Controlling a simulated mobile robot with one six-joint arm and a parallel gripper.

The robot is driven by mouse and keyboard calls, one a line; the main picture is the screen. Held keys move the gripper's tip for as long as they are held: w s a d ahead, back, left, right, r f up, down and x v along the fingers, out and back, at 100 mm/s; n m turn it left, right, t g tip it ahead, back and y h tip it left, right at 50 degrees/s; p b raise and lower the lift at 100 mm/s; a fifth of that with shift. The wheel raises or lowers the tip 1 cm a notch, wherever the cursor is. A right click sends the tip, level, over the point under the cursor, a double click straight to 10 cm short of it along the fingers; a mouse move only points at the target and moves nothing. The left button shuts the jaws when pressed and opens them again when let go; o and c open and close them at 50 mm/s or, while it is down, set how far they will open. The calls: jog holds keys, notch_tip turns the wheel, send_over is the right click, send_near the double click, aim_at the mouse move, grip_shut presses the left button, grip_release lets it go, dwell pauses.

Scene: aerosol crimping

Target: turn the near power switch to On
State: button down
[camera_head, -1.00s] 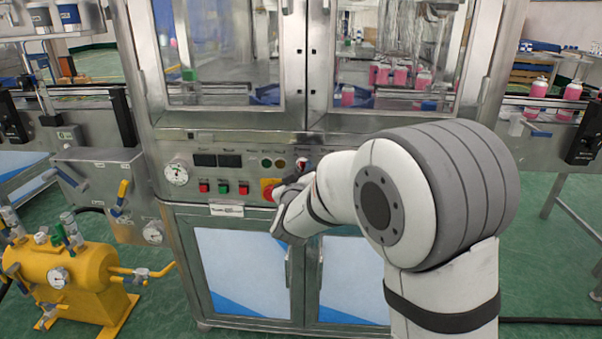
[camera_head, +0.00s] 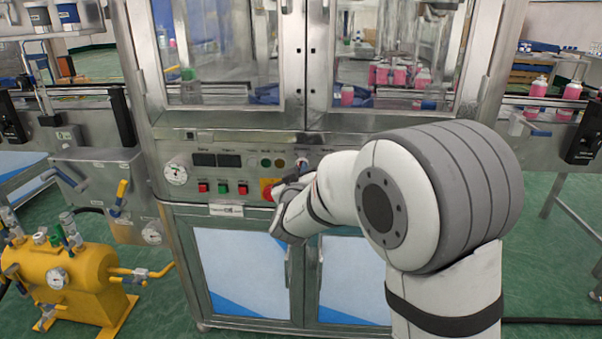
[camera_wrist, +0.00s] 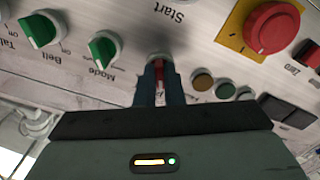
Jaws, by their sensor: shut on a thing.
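The power switch (camera_wrist: 158,70) is a round knob with a red handle on the machine's front panel. In the wrist view it sits between my gripper's fingers. My gripper (camera_wrist: 160,85) is shut on the red handle. The fingers hide most of the knob and its markings, so I cannot read its position. In the head view the switch (camera_head: 302,163) is a small spot at the panel's right, just above my gripper (camera_head: 297,177), and my arm covers the panel beyond it.
A red emergency button (camera_wrist: 272,28) on a yellow plate is close to the switch. Green knobs, Mode (camera_wrist: 104,48) and Belt (camera_wrist: 41,29), and small indicator lamps (camera_wrist: 203,82) surround it. Glass doors (camera_head: 225,60) stand above the panel. A yellow tank (camera_head: 65,275) stands at left.

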jog(key=shift+m+b, duration=4.25)
jog(key=shift+m, duration=1.45)
jog(key=c, duration=1.5)
grip_release()
jog(key=shift+c, duration=0.2)
jog(key=s+p, duration=0.2)
jog(key=s, duration=0.6)
